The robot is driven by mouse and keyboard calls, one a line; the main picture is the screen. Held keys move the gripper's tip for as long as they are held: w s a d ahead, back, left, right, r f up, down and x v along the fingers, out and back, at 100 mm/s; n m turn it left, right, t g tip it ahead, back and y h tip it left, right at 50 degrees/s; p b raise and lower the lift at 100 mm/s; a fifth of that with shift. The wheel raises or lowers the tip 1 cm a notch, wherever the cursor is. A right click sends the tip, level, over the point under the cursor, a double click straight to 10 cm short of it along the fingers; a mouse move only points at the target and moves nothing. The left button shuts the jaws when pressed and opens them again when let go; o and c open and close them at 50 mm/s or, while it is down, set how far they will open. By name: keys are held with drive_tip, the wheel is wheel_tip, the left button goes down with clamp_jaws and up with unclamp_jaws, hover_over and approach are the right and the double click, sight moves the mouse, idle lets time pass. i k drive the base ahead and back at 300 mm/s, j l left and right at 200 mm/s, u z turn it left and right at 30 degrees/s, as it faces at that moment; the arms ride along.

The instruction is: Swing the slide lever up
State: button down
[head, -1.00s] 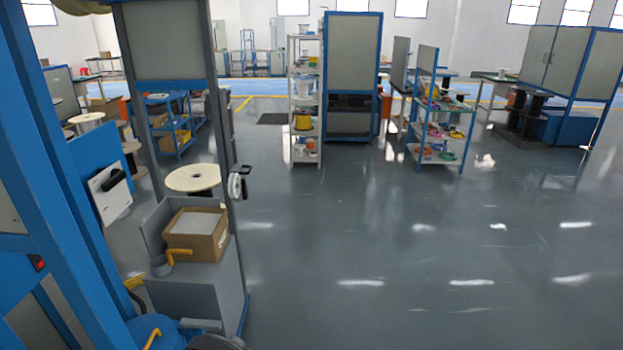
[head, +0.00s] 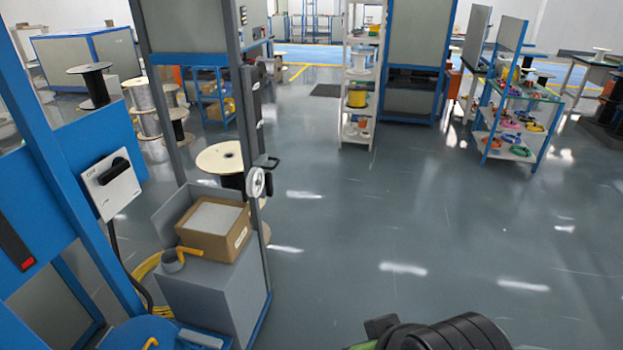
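I cannot tell for certain which part is the slide lever. A black handle (head: 265,163) sticks out beside a white handwheel (head: 256,183) on the grey upright of the machine frame. An orange-yellow lever (head: 189,253) lies roughly level at a grey cup (head: 172,261) beside a cardboard box. Another small orange-yellow handle (head: 150,343) shows at the bottom edge on a blue round part. A black rotary handle sits on a white switch box (head: 110,186) at the left. A dark ribbed part, likely of my arm, shows at the bottom; my gripper fingers are not visible.
The cardboard box (head: 213,229) stands on a grey cabinet (head: 206,290). A blue frame (head: 60,150) rises close at the left. A wooden spool (head: 220,158) stands behind the upright. Open floor (head: 400,220) lies to the right, before shelves with coils (head: 512,115).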

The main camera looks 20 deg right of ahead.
sight(267, 177)
drive_tip(key=i+l+u, duration=0.2)
drive_tip(key=i+u, duration=0.25)
drive_tip(key=i, duration=0.15)
drive_tip(key=i+l+u, duration=0.9)
drive_tip(key=i+l, duration=0.1)
drive_tip(key=l, duration=0.05)
